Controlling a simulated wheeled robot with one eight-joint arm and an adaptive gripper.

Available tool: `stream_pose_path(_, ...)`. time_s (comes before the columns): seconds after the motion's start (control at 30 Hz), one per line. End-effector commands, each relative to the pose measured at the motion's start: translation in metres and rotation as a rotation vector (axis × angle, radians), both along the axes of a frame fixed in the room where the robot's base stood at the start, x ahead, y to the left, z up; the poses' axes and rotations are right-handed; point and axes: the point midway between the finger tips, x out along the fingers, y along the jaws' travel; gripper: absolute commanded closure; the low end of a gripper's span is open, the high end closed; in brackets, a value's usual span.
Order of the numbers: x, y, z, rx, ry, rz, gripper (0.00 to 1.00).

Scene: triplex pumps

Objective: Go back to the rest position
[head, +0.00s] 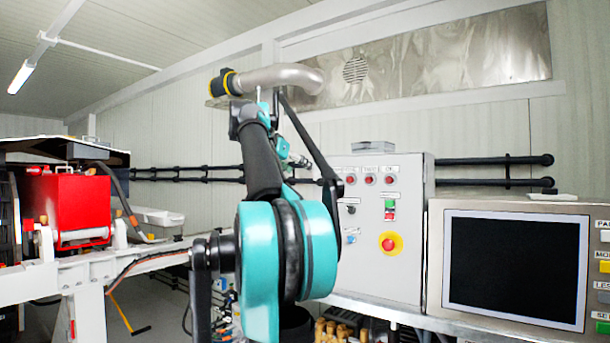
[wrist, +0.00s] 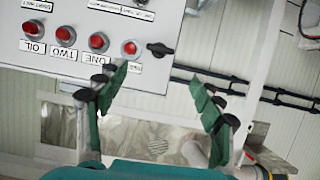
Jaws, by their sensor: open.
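My gripper (wrist: 162,98) is open in the wrist view, with its two green fingers spread wide and nothing between them. The grey control box (wrist: 110,50) appears upside down there, with a row of red buttons (wrist: 97,41) beyond the left finger. In the head view my arm rises through the middle of the picture. My gripper is mostly hidden there behind the upper arm, in front of the wall and near the left edge of the control box (head: 413,240).
A screen panel (head: 515,268) stands at the right. A red unit (head: 68,210) on a white frame is at the left. A silver pipe (head: 275,78) shows above my arm. Black rails (head: 490,161) run along the wall. An emergency stop (head: 389,243) is on the box.

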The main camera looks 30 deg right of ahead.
Motion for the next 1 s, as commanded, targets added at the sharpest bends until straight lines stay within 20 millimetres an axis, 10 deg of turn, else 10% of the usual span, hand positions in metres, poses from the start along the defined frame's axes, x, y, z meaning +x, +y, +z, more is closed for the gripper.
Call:
stream_pose_path(0.77, -0.006, 0.017, 0.006, 0.0, 0.002, 0.002, 0.33)
stream_pose_path(1.0, 0.007, 0.039, -0.068, 0.067, 0.094, 0.066, 0.33)
